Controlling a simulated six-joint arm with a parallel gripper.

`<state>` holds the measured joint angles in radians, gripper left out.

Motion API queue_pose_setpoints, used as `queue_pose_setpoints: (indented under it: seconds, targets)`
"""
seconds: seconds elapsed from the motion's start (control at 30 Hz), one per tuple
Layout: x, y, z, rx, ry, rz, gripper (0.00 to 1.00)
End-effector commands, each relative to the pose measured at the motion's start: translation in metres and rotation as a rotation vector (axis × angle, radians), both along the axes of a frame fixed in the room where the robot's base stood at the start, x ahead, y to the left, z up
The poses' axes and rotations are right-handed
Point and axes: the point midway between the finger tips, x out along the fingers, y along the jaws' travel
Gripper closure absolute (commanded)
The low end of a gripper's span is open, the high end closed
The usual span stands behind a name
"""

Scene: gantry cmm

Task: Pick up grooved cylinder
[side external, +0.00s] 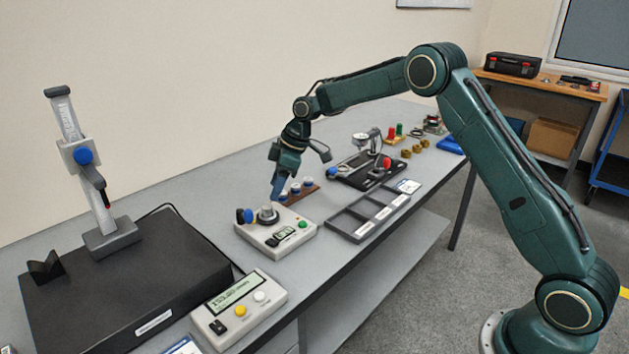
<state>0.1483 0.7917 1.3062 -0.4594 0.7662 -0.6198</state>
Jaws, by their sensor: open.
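My gripper (277,194) hangs over the table with its fingers pointing down. It is open, and I see nothing held in it. Just beyond the fingers, several small blue-and-white cylinders (296,188) stand on a brown rack (312,190). The fingers partly overlap the near end of this row, so I cannot tell whether they touch. Which part is the grooved cylinder is not clear; any grooves are too small to make out.
A white instrument (291,249) with a metal post stands just in front of the gripper. A grey divided tray (350,239) lies right of it. A dial gauge stand (353,180) is behind. A height gauge (106,240) stands on a black plate (120,300) at left.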

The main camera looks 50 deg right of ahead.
Motion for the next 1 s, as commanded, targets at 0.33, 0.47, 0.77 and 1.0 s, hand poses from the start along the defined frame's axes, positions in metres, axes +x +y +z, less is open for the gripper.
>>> queue_pose_setpoints:
  seconds: [0.33,0.47,0.77,1.0]
  targets:
    - [0.004,0.004,-0.013,-0.001,-0.002,0.000,0.48]
    - [0.005,0.005,-0.016,-0.001,-0.001,0.001,0.48]
    - [0.013,0.011,-0.044,-0.001,0.000,0.001,0.48]
    - [0.018,0.016,-0.060,0.000,-0.002,0.001,0.48]
